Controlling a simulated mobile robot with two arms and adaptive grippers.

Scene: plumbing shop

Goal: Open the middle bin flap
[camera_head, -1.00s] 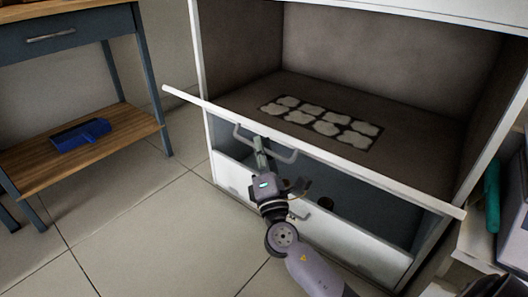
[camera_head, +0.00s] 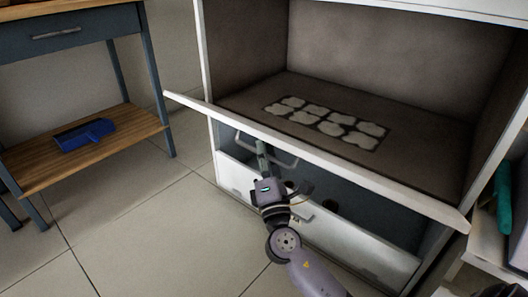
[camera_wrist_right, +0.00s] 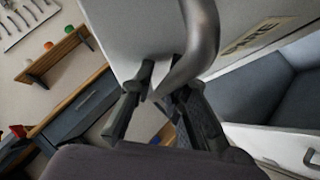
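The middle bin flap (camera_head: 350,168) is a white panel. In the head view it shows nearly edge-on as a slanting band across the white cabinet, standing out from its front. Its U-shaped handle (camera_head: 287,163) hangs on the side below the band. My right gripper (camera_head: 262,150) is at this handle, from below. In the right wrist view the two dark fingers of my right gripper (camera_wrist_right: 160,88) close around the grey handle bar (camera_wrist_right: 203,35), and the flap's pale face (camera_wrist_right: 135,35) with a label lies behind. My left gripper is not in view.
Above the flap is an open compartment with pale silhouettes on its dark floor (camera_head: 420,130). Below is another open-topped white bin (camera_head: 350,245).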

